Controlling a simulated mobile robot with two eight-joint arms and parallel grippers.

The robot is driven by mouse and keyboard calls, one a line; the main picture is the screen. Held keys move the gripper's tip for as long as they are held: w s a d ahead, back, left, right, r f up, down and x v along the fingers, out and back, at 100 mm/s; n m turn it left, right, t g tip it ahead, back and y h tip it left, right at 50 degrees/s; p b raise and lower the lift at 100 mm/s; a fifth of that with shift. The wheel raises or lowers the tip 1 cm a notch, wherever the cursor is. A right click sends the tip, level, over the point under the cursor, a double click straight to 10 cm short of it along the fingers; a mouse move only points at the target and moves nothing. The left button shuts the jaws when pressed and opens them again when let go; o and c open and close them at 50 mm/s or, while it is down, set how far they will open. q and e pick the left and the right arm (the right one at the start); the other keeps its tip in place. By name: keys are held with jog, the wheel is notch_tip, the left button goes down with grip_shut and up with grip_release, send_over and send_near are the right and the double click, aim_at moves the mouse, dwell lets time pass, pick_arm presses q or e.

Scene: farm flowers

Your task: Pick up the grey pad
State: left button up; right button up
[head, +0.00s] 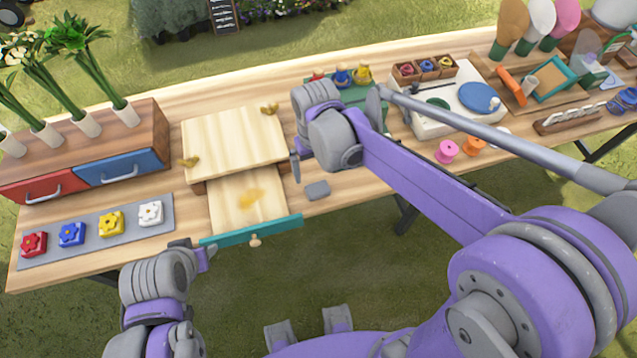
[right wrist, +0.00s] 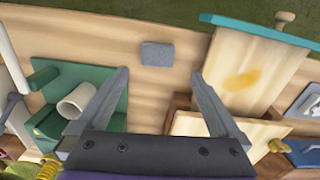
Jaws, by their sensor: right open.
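The grey pad (head: 317,190) is a small flat rounded block lying on the wooden table, just right of the open drawer. In the right wrist view the pad (right wrist: 157,54) lies beyond the fingertips, between their lines and apart from them. My right gripper (head: 335,138) is open and empty, above the table behind the pad; its two fingers show spread in the right wrist view (right wrist: 160,76). My left gripper (head: 196,252) is low at the table's front edge, left of the drawer front; its finger gap is unclear.
The pulled-out drawer (head: 228,207) with a teal front (head: 278,229) and a yellow stain juts past the table edge. A green stand (right wrist: 100,95) with a white cylinder (right wrist: 77,101) is left in the wrist view. Flower blocks on a grey strip (head: 88,234) lie left.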

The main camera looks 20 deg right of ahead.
aim_at(318, 188)
notch_tip(318, 188, down, 4)
jog(key=shift+s+a+r, duration=0.1)
jog(key=f, duration=0.5)
jog(key=shift+w+d+f, duration=0.25)
jog(key=shift+d+f, duration=0.05)
jog(key=shift+f, duration=0.05)
jog(key=c, duration=1.2)
jog(key=shift+r, duration=0.1)
jog(key=shift+c, duration=0.2)
notch_tip(318, 188, up, 10)
